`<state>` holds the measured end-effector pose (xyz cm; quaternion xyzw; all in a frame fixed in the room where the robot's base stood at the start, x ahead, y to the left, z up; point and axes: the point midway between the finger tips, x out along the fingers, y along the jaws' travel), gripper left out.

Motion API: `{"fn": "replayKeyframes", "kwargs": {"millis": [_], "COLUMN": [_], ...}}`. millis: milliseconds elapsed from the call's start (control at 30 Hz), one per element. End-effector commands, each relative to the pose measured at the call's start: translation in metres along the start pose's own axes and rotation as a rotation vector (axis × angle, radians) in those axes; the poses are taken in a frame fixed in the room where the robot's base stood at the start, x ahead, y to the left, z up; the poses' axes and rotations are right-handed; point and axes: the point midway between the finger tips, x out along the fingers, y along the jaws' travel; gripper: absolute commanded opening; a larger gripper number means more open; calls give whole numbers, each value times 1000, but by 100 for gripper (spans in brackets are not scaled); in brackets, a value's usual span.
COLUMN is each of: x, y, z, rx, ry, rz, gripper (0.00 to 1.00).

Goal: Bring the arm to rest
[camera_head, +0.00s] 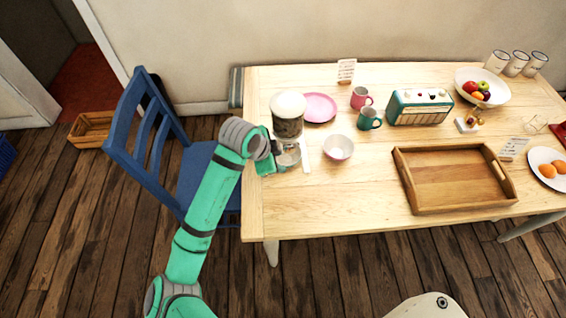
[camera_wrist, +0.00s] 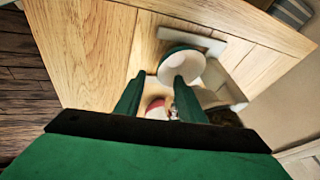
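My arm reaches from the bottom of the head view up to the left end of the wooden table (camera_head: 350,215). My gripper (camera_head: 272,160) is over the table's left part, close to a jar with a white lid and dark contents (camera_head: 288,122). In the wrist view my gripper (camera_wrist: 157,86) shows two green fingers apart, with a gap between them. A white-lined, dark green-sided round vessel (camera_wrist: 184,62) lies just past the right fingertip; I cannot tell whether they touch. I see nothing clamped between the fingers.
A blue chair (camera_head: 195,165) stands at the table's left end, beside my arm. A white bowl (camera_head: 338,149), pink plate (camera_head: 319,108), two mugs, a radio (camera_head: 419,107) and a wooden tray (camera_head: 455,205) stand on the table. The table's front left area is clear.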

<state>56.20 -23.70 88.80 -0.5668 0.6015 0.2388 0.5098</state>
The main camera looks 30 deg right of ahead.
Motion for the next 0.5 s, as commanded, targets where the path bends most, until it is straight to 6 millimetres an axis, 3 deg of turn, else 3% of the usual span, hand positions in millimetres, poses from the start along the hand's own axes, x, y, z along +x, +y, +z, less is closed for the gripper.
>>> {"fn": "replayKeyframes", "kwargs": {"millis": [133, 500], "x": [-12, -14], "y": [0, 0], "z": [0, 0], "rx": [0, 1], "ry": [0, 0], "rz": [0, 1], "gripper": [36, 36]}}
